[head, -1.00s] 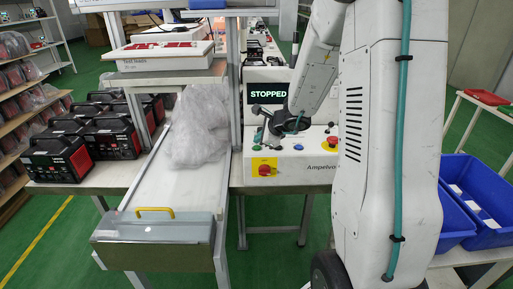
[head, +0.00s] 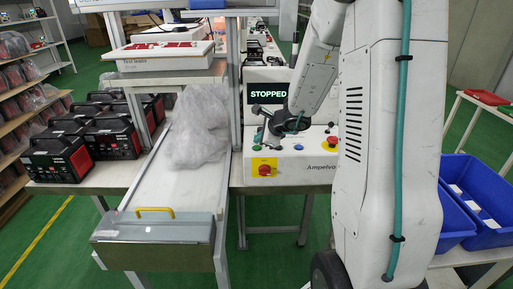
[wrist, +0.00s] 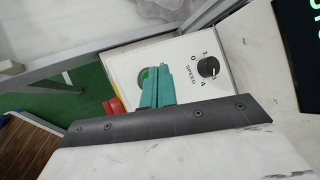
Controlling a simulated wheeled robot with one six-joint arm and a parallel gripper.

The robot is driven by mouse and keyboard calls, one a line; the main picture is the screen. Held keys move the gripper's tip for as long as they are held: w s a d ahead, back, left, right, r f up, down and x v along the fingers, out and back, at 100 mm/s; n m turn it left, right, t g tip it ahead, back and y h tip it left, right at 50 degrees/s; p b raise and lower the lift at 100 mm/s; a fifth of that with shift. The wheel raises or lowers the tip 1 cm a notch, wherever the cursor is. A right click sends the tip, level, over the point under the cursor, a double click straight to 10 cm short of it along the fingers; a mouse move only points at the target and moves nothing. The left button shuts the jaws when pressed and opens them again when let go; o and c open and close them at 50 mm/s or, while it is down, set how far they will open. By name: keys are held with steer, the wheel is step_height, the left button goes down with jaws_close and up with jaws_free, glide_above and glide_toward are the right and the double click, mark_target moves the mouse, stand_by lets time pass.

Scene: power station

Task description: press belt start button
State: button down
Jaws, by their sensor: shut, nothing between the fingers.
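A white control box (head: 287,170) stands on the bench, below a screen (head: 268,95) that reads STOPPED. A green button (head: 257,147) sits on its top panel at the left. In the wrist view the green button (wrist: 146,75) is partly hidden by my gripper's teal fingers. My gripper (head: 261,136) is shut and empty, fingers pointing down just above the panel by the green button. The fingertips also show in the wrist view (wrist: 160,70). Whether they touch the button I cannot tell.
A black SPEED knob (wrist: 208,67) is beside the fingers. A metal post (head: 236,90) rises to the left.

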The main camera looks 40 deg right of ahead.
mark_target(259, 148)
steer(key=shift+f, duration=0.1)
steer(key=shift+f, duration=0.3)
steer(key=shift+f, duration=0.4)
stand_by(0.7)
steer(key=shift+r, duration=0.85)
steer(key=shift+r, duration=2.5)
